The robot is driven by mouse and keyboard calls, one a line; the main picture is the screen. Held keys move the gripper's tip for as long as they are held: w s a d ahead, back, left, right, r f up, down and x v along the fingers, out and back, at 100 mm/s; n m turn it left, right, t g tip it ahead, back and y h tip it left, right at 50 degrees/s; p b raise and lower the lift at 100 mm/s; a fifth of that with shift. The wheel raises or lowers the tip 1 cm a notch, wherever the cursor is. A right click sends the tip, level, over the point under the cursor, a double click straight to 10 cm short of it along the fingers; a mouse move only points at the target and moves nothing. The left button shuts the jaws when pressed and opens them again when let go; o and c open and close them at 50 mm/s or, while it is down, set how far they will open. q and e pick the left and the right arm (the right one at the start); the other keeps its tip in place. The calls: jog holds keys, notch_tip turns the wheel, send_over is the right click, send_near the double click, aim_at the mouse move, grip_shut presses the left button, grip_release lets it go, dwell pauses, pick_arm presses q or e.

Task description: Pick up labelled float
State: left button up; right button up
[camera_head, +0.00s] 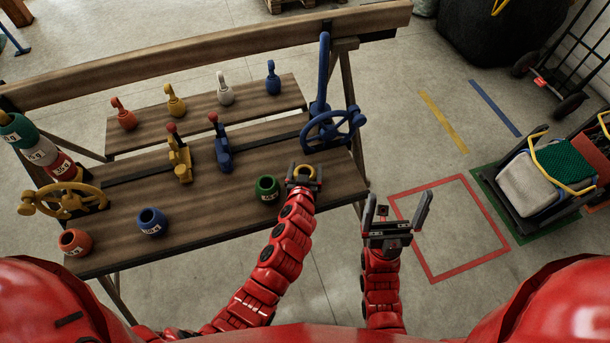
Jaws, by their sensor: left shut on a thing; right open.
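Round floats with open tops and white labels stand along the front of the wooden bench: a red float (74,241), a blue float (151,222) and a green float (267,188). My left gripper (304,180) is shut on a yellow float (306,171) at the bench's right part, just right of the green one. Most of the yellow float is hidden by the gripper, and its label does not show. I cannot tell whether it touches the bench. My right gripper (397,212) is open and empty, right of the bench above the floor.
The bench (215,213) carries a yellow handwheel (62,200), a blue handwheel (335,127) and yellow and blue levers. Small coloured weight-like pieces stand on a rear shelf (195,115). A red floor square (450,225) is empty.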

pick_arm(q)
jog(key=shift+r, duration=0.1)
jog(key=shift+r, duration=0.6)
notch_tip(320, 180, up, 9)
jog(key=shift+f+b, duration=0.15)
jog(key=shift+b, duration=0.75)
